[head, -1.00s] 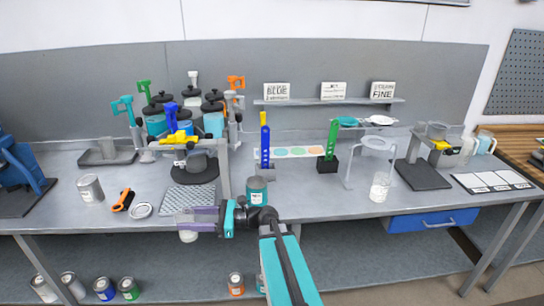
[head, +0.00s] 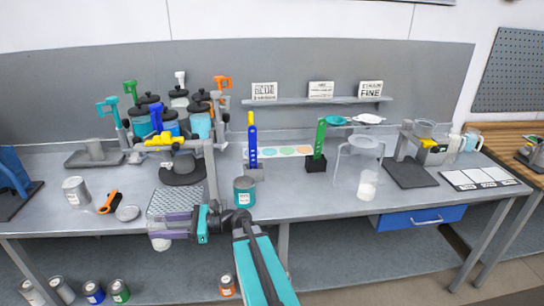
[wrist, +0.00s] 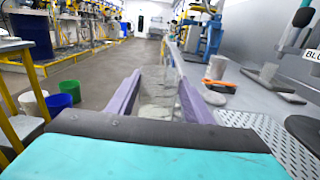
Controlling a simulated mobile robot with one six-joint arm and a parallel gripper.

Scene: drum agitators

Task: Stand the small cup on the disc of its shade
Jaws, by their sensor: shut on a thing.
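My gripper (head: 166,228) is shut on the small cup (head: 160,243), which hangs beyond the bench's front edge, near the perforated plate. In the wrist view, the cup (wrist: 158,95) is see-through with a pale grey-green tint and sits between my purple fingers (wrist: 157,92). Its exact shade is hard to tell. The white strip of discs (head: 240,153) lies at the back middle of the bench, between the blue upright (head: 252,142) and the green upright (head: 319,142). Its discs show teal (head: 269,151), green (head: 286,151) and orange (head: 304,150).
A teal can (head: 244,191) stands right of my gripper. The perforated plate (head: 174,202), a grey can (head: 76,191) and an orange-handled brush (head: 109,202) are to the left. A clear stand (head: 358,160) and a white beaker (head: 367,186) are at right.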

